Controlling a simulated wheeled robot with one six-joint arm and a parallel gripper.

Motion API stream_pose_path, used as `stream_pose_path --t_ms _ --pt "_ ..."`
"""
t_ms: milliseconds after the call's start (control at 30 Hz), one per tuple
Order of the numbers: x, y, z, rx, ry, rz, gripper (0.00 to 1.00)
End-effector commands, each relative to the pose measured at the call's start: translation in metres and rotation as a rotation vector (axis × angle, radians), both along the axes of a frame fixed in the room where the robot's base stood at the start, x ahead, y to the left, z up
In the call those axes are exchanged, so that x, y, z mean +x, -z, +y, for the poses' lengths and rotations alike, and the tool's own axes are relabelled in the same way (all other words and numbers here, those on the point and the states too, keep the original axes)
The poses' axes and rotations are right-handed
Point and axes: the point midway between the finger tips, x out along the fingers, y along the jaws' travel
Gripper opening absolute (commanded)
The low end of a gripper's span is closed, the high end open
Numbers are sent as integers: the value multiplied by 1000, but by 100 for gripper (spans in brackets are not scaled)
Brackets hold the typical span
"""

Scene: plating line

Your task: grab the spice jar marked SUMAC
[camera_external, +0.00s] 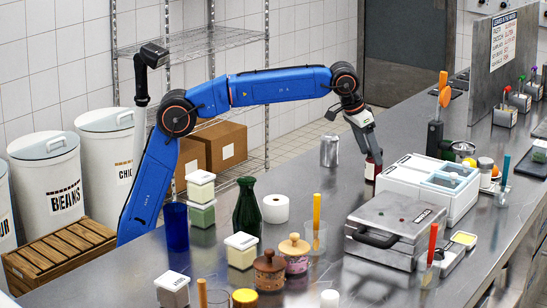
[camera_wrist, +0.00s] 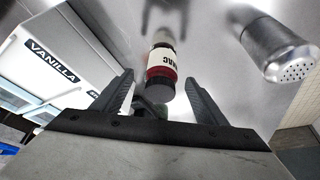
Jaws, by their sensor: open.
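The spice jar (camera_external: 370,171) stands on the steel counter, just left of the white bin unit, with my gripper (camera_external: 373,151) over it. In the wrist view the jar (camera_wrist: 162,66) has dark red contents, a dark lid and a white label. Only the label's last letters, about "MAC", can be read. My gripper (camera_wrist: 159,78) is open, one finger on each side of the jar's lid end, with clear gaps at both sides. The jar's lower part is partly hidden in the outside view.
A metal shaker (camera_external: 329,151) stands left of the jar; it is at upper right in the wrist view (camera_wrist: 275,48). The white bin unit (camera_external: 460,209), marked VANILLA in the wrist view (camera_wrist: 62,55), stands close on the other side. A grey press (camera_external: 383,236) is nearer the front.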

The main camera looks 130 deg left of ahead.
Motion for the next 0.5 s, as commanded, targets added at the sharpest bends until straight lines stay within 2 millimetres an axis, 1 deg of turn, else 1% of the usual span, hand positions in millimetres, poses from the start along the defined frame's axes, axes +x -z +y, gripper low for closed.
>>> stream_pose_path --t_ms 33,267,367,500 --pt "1 4 1 -1 0 1 67" --pt "2 13 4 0 0 0 67" --pt "3 22 7 -1 0 2 67" --pt "5 40 12 -1 0 2 67"
